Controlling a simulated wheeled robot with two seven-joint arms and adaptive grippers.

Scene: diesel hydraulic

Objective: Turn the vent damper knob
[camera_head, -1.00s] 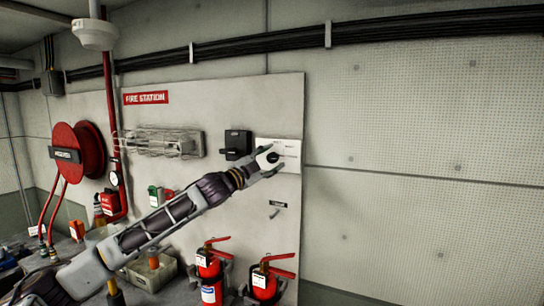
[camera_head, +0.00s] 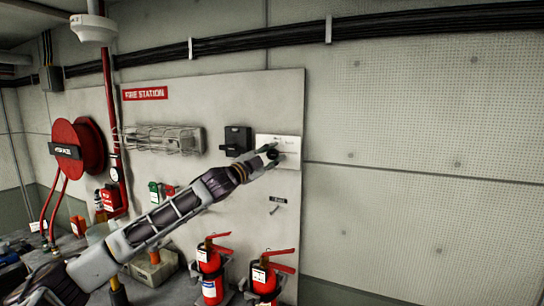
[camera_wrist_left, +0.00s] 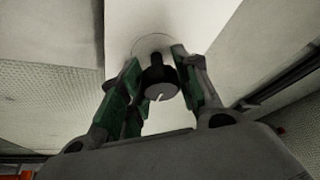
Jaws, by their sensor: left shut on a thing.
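The vent damper knob (camera_wrist_left: 160,84) is a round black knob with a white pointer line, on a white plate (camera_head: 290,141) on the fire station board. In the left wrist view it sits between the two green-padded fingers of my left gripper (camera_wrist_left: 156,66). The gripper is shut on the knob, with the pointer line slanting down and left. In the head view my left gripper (camera_head: 271,155) reaches the plate from the lower left and partly covers the knob. My right gripper is not in view.
A black box (camera_head: 237,141) is mounted just left of the plate. A small labelled switch (camera_head: 277,203) is below it. Red extinguishers (camera_head: 211,268) stand at the board's foot, below my arm. A caged lamp (camera_head: 162,139) and a red hose reel (camera_head: 78,148) are farther left.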

